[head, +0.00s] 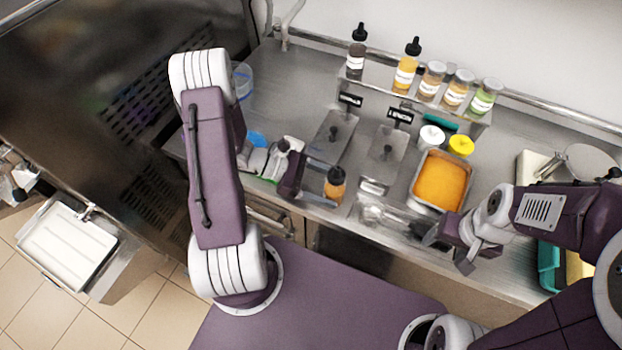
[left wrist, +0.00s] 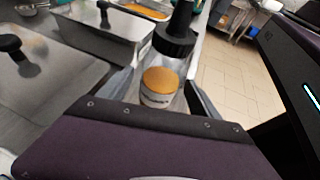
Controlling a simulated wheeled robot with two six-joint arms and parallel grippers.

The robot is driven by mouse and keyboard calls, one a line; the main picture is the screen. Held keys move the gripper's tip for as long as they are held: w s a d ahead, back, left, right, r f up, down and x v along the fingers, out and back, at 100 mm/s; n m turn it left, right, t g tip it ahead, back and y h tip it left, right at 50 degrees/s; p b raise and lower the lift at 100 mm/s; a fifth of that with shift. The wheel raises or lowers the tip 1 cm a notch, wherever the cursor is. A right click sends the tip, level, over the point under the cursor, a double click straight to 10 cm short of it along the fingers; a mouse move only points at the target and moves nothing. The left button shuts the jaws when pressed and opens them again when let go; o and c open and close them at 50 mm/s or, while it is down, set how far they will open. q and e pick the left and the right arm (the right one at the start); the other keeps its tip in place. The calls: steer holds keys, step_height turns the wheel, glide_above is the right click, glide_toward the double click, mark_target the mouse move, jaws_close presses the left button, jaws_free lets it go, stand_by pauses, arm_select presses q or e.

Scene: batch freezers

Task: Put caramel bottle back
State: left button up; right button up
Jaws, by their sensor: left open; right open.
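The caramel bottle (head: 335,187) has an amber body and a black dropper cap, and stands near the counter's front edge. In the left wrist view the bottle (left wrist: 159,98) shows a white label and stands between my fingers. My left gripper (head: 322,182) is open, with a finger on either side of the bottle; I cannot tell whether they touch it. My right gripper (head: 449,250) is open and empty at the counter's front edge. A raised rack (head: 380,90) at the back holds a dark dropper bottle (head: 356,58), a yellow dropper bottle (head: 405,70) and several jars, with a gap between the two droppers.
Lidded metal containers (head: 335,135) lie between the bottle and the rack. An orange-filled tray (head: 440,182) is to the right, with white (head: 431,136) and yellow (head: 461,146) lidded tubs behind it. Small items (head: 275,160) crowd the left of my left gripper.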

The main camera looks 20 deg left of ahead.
arm_select(q)
steer(key=v, duration=0.7)
steer(key=shift+s+a, duration=0.1)
steer(key=shift+a, duration=0.05)
arm_select(e)
steer(key=shift+f, duration=0.25)
